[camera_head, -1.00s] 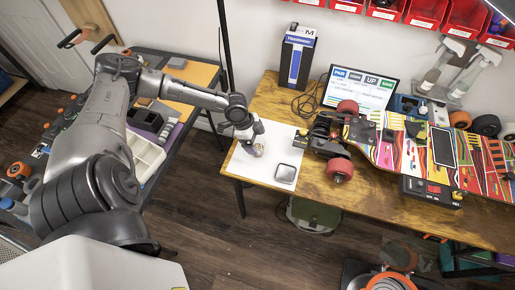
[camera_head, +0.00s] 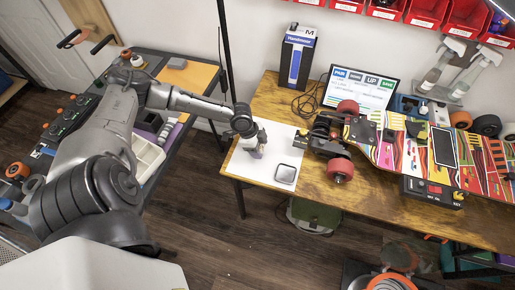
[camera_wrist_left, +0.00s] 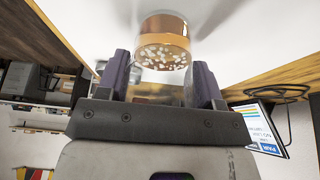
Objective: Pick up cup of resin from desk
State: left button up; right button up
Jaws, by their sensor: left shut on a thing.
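The cup of resin (camera_wrist_left: 163,42) is a small clear cup with amber resin and pale specks or bubbles. In the left wrist view it sits between the two fingers of my left gripper (camera_wrist_left: 165,85), which is shut on it. In the head view my left gripper (camera_head: 258,146) is over the white mat (camera_head: 248,173) at the desk's left end. The cup is small and mostly hidden by the gripper there. I cannot tell whether it touches the mat. My right gripper is not in view.
A small dark-rimmed square item (camera_head: 285,174) lies on the mat, right of the gripper. A colourful skateboard (camera_head: 400,145) with red wheels fills the desk's middle and right. A blue-and-black box (camera_head: 296,58) and a laptop-like screen (camera_head: 358,90) stand behind.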

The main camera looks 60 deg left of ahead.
pick_arm(q)
jog(key=c, duration=0.3)
jog(key=shift+r, duration=0.15)
